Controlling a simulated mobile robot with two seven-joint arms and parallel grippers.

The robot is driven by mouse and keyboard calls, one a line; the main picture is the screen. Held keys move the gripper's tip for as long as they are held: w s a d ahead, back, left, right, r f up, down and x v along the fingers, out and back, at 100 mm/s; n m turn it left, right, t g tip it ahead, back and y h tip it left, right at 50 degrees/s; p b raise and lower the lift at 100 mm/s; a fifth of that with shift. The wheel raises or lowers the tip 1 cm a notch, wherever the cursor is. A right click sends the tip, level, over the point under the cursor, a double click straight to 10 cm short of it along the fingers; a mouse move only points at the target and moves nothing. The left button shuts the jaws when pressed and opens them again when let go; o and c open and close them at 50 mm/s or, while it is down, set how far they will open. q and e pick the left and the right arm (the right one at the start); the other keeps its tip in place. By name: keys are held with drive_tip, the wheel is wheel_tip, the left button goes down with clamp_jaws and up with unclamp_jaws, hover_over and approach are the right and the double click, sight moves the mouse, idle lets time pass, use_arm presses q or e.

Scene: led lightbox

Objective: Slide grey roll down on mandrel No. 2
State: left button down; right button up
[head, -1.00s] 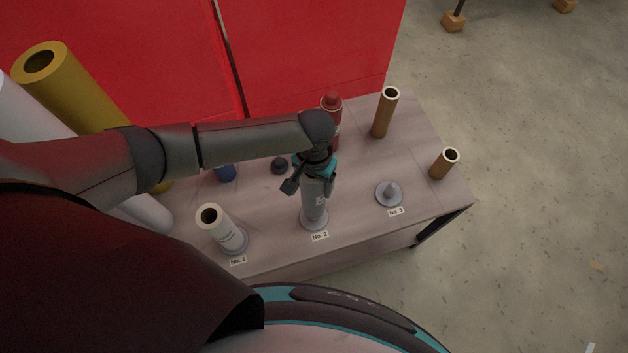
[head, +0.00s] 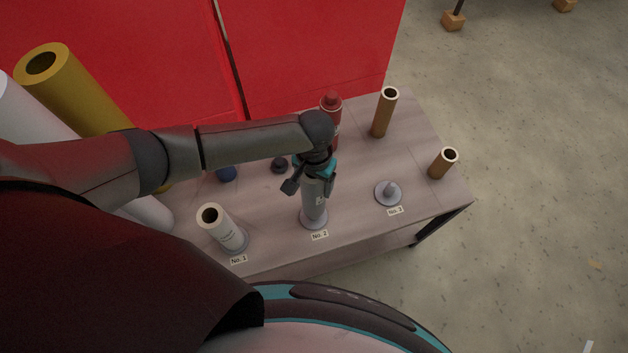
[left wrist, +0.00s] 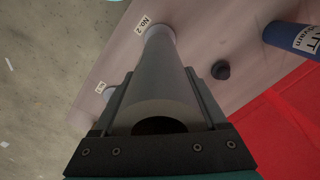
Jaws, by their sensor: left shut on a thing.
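The grey roll (head: 315,207) stands upright at the place labelled No. 2 (head: 319,235). Its lower end is at the round base of mandrel No. 2 (head: 304,224); I cannot tell whether a small gap is left there. The mandrel's post is hidden by the roll. My left gripper (head: 315,178) is shut on the upper part of the roll, reaching from above. In the left wrist view the roll (left wrist: 168,75) lies between the two fingers, its open top end towards the camera. My right gripper is not in view.
A white roll (head: 220,228) stands on mandrel No. 1 to the left. Bare mandrel No. 3 (head: 389,192) is to the right. Behind are a red bottle-like thing (head: 331,103), two brown tubes (head: 384,113), a dark knob (head: 279,165) and a blue roll (left wrist: 292,38).

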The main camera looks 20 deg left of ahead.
use_arm(q)
drive_tip(key=shift+f+b, duration=1.25)
drive_tip(key=shift+f, duration=0.85)
drive_tip(key=shift+p, duration=0.35)
drive_tip(key=shift+f+b, duration=1)
drive_tip(key=shift+f, duration=0.55)
unclamp_jaws()
drive_tip(key=shift+r, duration=0.1)
wheel_tip(320, 180, up, 8)
drive_tip(key=p, duration=0.9)
idle(0.9)
